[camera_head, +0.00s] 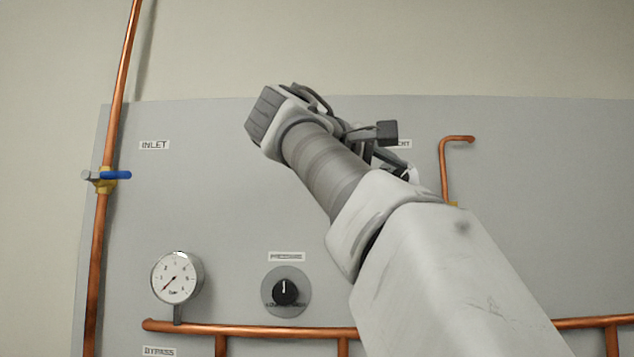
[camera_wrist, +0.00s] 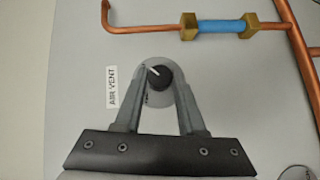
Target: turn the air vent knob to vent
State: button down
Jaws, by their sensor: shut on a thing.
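The air vent knob (camera_wrist: 160,78) is a dark round knob with a white pointer line, on a grey round plate. It sits between the two fingers of my gripper (camera_wrist: 161,70) in the wrist view, and the gripper is shut on it. The pointer slants to the upper left in that view. The AIR VENT label (camera_wrist: 112,87) is on the panel left of the knob, turned sideways in this view. In the head view the label (camera_head: 403,144) is partly covered, and my arm hides the knob and most of my gripper.
A grey panel (camera_head: 230,210) carries a gauge (camera_head: 176,277), another dark knob (camera_head: 285,291) and copper pipes (camera_head: 250,330). A blue-handled valve (camera_head: 112,176) is at the left. A pipe with a blue part (camera_wrist: 219,27) runs above the knob in the wrist view.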

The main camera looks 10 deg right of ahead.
dwell(0.4)
jog(key=c, duration=0.5)
grip_release()
jog(key=shift+d+y, duration=0.1)
jog(key=shift+y, duration=0.2)
jog(key=v, duration=1.7)
jog(key=shift+a, duration=0.25)
jog(key=shift+s+f, duration=0.1)
